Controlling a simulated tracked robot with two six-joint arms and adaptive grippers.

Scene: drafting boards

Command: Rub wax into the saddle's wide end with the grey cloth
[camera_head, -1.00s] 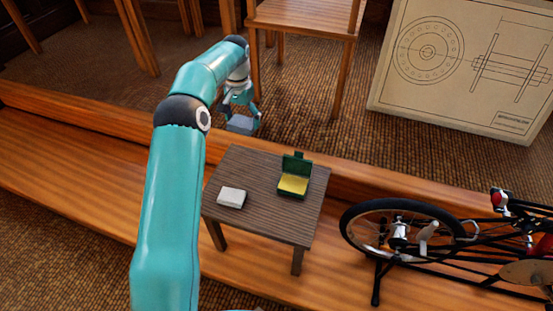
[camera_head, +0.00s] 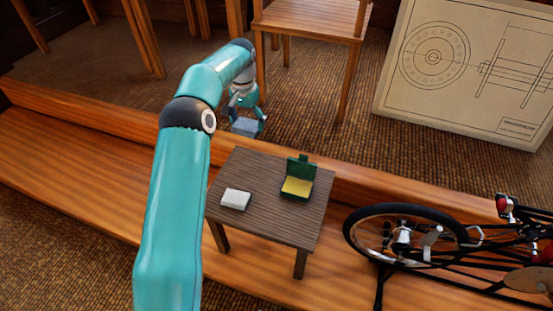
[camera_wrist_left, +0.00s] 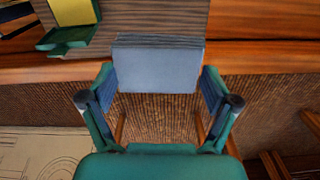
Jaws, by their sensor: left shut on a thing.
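My left gripper (camera_head: 246,122) is shut on the grey cloth (camera_head: 244,126), a folded blue-grey pad. It holds the cloth in the air just beyond the far left edge of the small table. In the left wrist view the cloth (camera_wrist_left: 157,68) sits between the two fingers. An open green tin with yellow wax (camera_head: 297,187) stands on the table, its lid raised at the back. The brown saddle (camera_head: 530,280) of a bicycle shows at the lower right, partly cut off by the picture edge. My right gripper is not in view.
A white folded pad (camera_head: 236,199) lies on the small dark table (camera_head: 268,222). The bicycle's wheel (camera_head: 353,235) is close to the table's right side. A wooden chair (camera_head: 312,22) stands behind. A large drawing board (camera_head: 400,110) leans at the back right.

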